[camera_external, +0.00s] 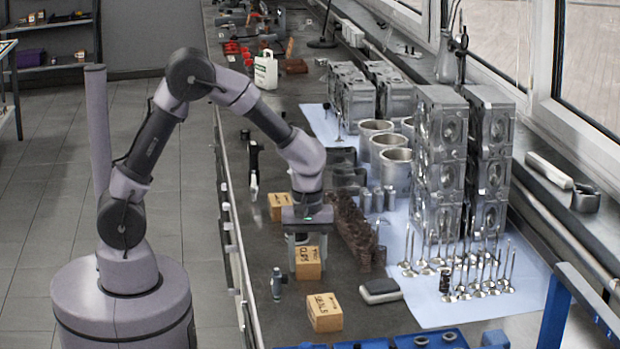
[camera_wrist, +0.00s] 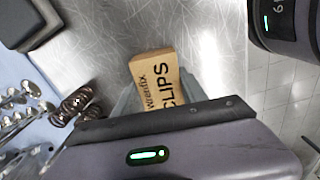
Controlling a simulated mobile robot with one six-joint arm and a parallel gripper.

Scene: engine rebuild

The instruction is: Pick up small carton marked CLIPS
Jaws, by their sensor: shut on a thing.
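The small tan carton marked CLIPS (camera_wrist: 158,80) shows its printed top in the wrist view, between the grey fingers of my gripper (camera_wrist: 158,98). In the outside view the carton (camera_external: 309,266) is below my gripper (camera_external: 306,250), which points straight down over the bench. My gripper is shut on the carton, with a finger seen at its left side. I cannot tell whether its underside touches the bench.
A carton marked SEALS (camera_external: 324,313) stands nearer the camera, and another tan carton (camera_external: 278,207) stands behind. Upright valves (camera_external: 480,275) and engine blocks (camera_external: 440,160) fill the blue mat.

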